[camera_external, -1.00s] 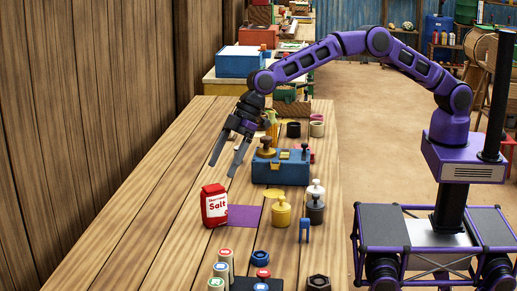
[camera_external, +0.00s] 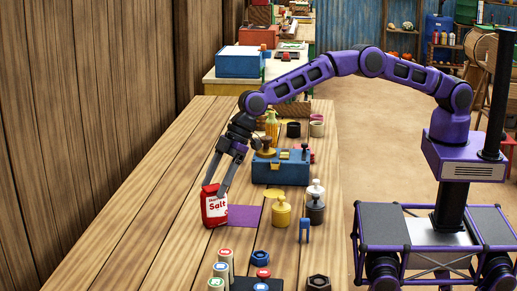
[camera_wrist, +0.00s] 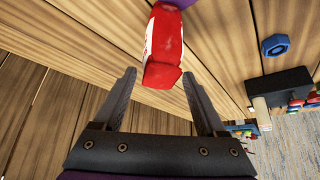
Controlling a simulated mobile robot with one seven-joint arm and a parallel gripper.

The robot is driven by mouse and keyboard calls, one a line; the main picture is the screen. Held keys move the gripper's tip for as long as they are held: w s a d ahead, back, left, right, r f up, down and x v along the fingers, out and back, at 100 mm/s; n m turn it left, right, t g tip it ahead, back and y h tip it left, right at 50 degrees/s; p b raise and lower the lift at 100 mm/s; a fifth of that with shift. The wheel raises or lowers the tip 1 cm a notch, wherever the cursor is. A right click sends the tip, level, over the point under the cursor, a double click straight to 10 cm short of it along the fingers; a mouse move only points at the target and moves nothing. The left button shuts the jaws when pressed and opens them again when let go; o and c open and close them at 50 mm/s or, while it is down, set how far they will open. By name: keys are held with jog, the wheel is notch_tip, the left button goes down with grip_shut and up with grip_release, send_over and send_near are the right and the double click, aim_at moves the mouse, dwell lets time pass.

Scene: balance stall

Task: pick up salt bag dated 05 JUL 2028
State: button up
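One red salt bag (camera_external: 214,206) with a white label reading "Salt" stands upright on the wooden table, at the left edge of a purple mat (camera_external: 244,216). No date is readable on it. My gripper (camera_external: 216,188) points down with its fingers apart, at the top of the bag. In the wrist view my gripper (camera_wrist: 160,84) is open, and the red bag (camera_wrist: 163,52) lies just beyond and partly between the fingertips, nearer the right finger. I cannot tell whether a finger touches it.
A blue box (camera_external: 281,171) stands behind the mat. A yellow weight (camera_external: 281,213) and a dark grey weight (camera_external: 316,211) stand to the right. Several labelled cylinders (camera_external: 221,270) and a blue hex nut (camera_external: 261,258) are in front. The table's left side is clear.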

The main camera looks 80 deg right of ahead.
grip_shut()
jog(key=shift+r, duration=0.1)
dwell(0.3)
